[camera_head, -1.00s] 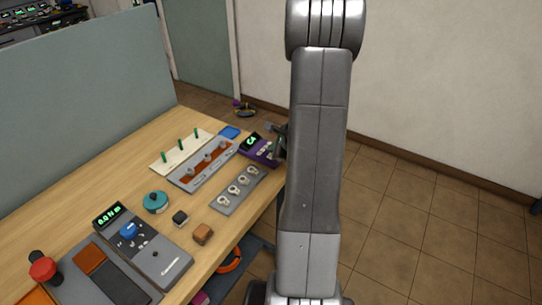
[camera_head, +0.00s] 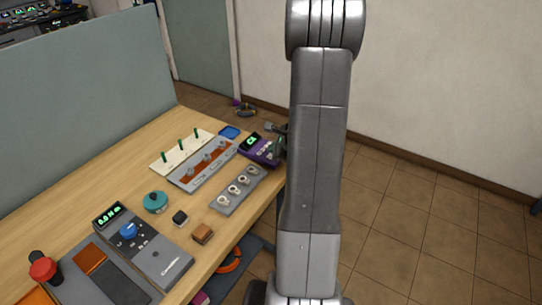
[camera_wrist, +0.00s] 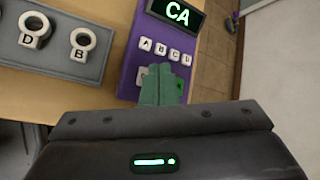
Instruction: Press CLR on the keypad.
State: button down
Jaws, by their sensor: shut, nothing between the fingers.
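The purple keypad (camera_head: 258,153) sits at the table's far right corner. In the wrist view, the keypad (camera_wrist: 129,72) has a display (camera_wrist: 177,13) that reads "CA" in green. Below it is a row of white keys (camera_wrist: 160,47) marked A, B, C and D. Under that row, a white key (camera_wrist: 142,73) shows partly at the left and a green patch at the right. My gripper (camera_wrist: 161,72) is shut and empty, with its tips over the lower row. The tips hide the middle of that row, and I see no CLR label. I cannot tell whether they touch.
A grey plate with white ring pieces (camera_wrist: 60,45) lies left of the keypad. A grey and brown panel with knobs (camera_head: 203,165) and a pale board with green pegs (camera_head: 180,150) stand beside it. The table's right edge is close.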

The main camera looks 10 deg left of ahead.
jog(key=shift+f, duration=0.2)
jog(key=shift+f+b, duration=0.3)
jog(key=shift+b, duration=0.25)
jog(key=shift+f+b, duration=0.4)
jog(key=shift+b, duration=0.05)
dwell(0.4)
jog(key=shift+r, duration=0.1)
jog(key=shift+r+p, duration=0.65)
jog(key=shift+r, duration=0.15)
notch_tip(320, 180, up, 5)
jog(key=p, duration=0.4)
jog(key=shift+d, duration=0.15)
dwell(0.8)
